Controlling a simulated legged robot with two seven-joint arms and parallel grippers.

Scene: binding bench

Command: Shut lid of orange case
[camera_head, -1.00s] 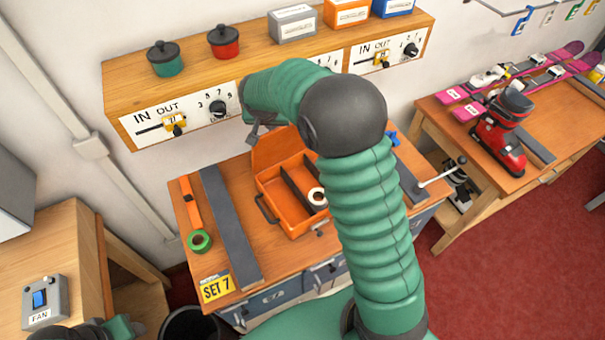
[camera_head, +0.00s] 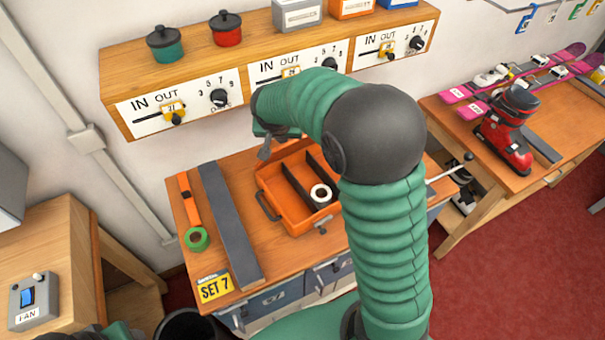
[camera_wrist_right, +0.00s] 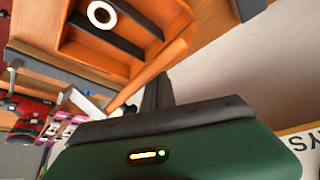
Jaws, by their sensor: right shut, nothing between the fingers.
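The orange case (camera_head: 288,208) stands on the bench with its tray open to view, showing dark dividers and a white tape roll (camera_head: 321,194). Its lid (camera_head: 293,134) shows only as a small orange strip at the back, mostly hidden by my right arm. My right gripper (camera_head: 265,150) is shut and empty, pointing down at the back left corner of the case. In the right wrist view the case (camera_wrist_right: 85,45) fills the upper part, and my gripper (camera_wrist_right: 158,92) is near an orange edge; I cannot tell if they touch. My left gripper is out of view.
A grey bar (camera_head: 228,220), an orange strap and a green tape roll (camera_head: 197,239) lie left of the case. A wooden shelf (camera_head: 170,75) with dials and pots overhangs the back. A red ski boot (camera_head: 508,130) stands on the right bench.

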